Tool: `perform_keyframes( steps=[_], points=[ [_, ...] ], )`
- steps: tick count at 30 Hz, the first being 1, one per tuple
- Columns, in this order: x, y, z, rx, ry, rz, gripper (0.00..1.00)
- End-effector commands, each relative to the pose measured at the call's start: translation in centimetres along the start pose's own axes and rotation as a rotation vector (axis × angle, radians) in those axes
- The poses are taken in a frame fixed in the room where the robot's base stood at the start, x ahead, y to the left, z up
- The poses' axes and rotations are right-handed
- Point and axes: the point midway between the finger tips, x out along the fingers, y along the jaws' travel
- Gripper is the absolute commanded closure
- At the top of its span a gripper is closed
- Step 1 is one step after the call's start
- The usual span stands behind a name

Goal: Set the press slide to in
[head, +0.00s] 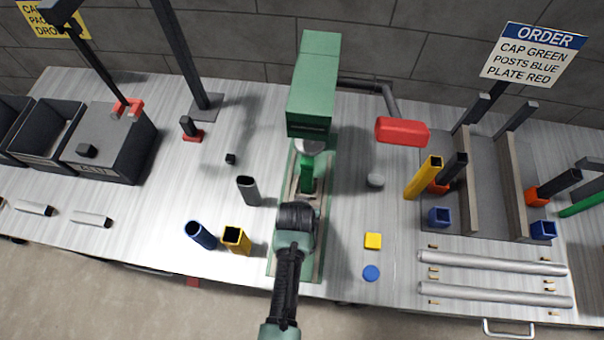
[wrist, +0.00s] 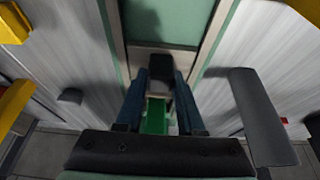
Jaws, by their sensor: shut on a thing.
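The green press (head: 315,85) stands at the back middle of the table, with a pale round part under its head. A green-edged slide track (head: 318,262) runs from under it to the table's front edge. A green upright piece (head: 307,172) stands on the track just in front of the press head; green also shows between the fingers in the wrist view (wrist: 155,115). My gripper (head: 299,212) is over the track, in front of that piece. In the wrist view its fingers (wrist: 160,90) are shut on a dark block, which looks like the slide handle (wrist: 160,68). The gripper hides most of the handle in the head view.
A grey tube (head: 248,190), a blue tube (head: 201,235) and a yellow tube (head: 236,240) stand left of the track. A yellow square (head: 372,241), blue disc (head: 371,273) and grey knob (head: 375,180) lie right. A red block (head: 402,131) is on a bent arm beside the press.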

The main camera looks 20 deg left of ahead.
Motion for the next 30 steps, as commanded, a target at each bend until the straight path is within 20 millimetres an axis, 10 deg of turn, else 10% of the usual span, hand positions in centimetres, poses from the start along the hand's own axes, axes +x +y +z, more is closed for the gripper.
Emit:
perform_keyframes(
  steps=[21, 22, 27, 30],
  points=[
    [1.3, 0.0, -3.4, 0.000, 0.006, 0.000, 1.00],
    [1.3, 0.0, -3.5, 0.000, 0.007, 0.000, 0.61],
    [1.3, 0.0, -3.4, 0.000, 0.005, 0.000, 0.32],
    [1.3, 0.0, -3.3, 0.000, 0.003, 0.000, 0.32]
  ],
)
